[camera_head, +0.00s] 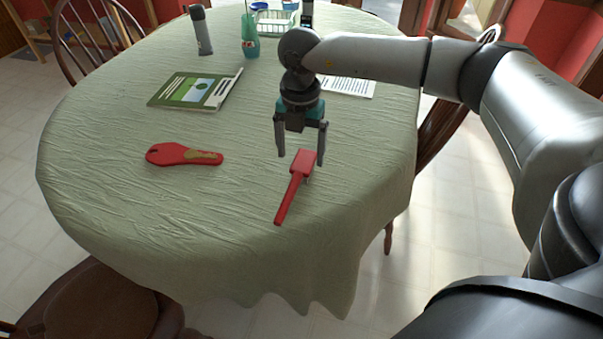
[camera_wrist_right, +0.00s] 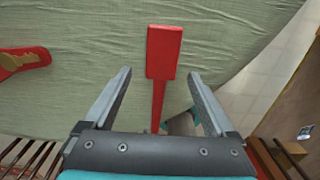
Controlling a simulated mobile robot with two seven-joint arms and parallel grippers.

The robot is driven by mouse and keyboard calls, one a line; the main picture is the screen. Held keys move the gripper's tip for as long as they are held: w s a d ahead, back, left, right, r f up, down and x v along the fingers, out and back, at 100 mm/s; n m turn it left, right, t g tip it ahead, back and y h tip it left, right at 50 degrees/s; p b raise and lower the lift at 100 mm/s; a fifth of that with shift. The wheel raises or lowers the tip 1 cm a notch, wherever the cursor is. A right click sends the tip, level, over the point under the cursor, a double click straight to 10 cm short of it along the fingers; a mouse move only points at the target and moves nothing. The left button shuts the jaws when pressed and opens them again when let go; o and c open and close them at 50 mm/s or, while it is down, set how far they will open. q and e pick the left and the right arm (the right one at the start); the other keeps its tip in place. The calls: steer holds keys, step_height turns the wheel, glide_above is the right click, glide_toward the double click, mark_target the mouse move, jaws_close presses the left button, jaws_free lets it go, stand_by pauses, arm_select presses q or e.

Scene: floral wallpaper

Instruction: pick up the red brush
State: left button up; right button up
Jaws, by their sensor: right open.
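The red brush (camera_head: 293,190) lies on the green-clothed table (camera_head: 110,120) near its front right. Its wide head points away from me and its thin handle points toward me. My right gripper (camera_head: 301,154) is open and hangs above the head end of the brush, apart from it. In the right wrist view the brush (camera_wrist_right: 163,55) shows its head beyond the fingertips, and its handle runs down between the open fingers (camera_wrist_right: 160,75). My left gripper is not in view.
A red flat tool (camera_head: 184,155) lies left of the brush. A green book (camera_head: 197,90), a sheet of paper (camera_head: 347,86), a grey cylinder (camera_head: 200,30), a teal bottle (camera_head: 250,36) and a basket (camera_head: 277,22) are farther back. Chairs surround the table. The cloth around the brush is clear.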

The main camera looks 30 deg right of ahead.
mark_target(302, 166)
step_height(302, 166, down, 4)
steer(key=shift+s+r+b, duration=0.1)
steer(key=shift+r+b, duration=0.05)
steer(key=shift+b, duration=0.55)
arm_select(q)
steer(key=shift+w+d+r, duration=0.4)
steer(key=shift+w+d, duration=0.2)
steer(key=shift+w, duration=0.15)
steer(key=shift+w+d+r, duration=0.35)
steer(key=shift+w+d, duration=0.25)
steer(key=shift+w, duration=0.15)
arm_select(e)
steer(key=shift+d+f, duration=0.1)
steer(key=shift+f, duration=0.5)
steer(key=shift+c, duration=0.2)
steer(key=shift+r, duration=0.1)
jaws_close()
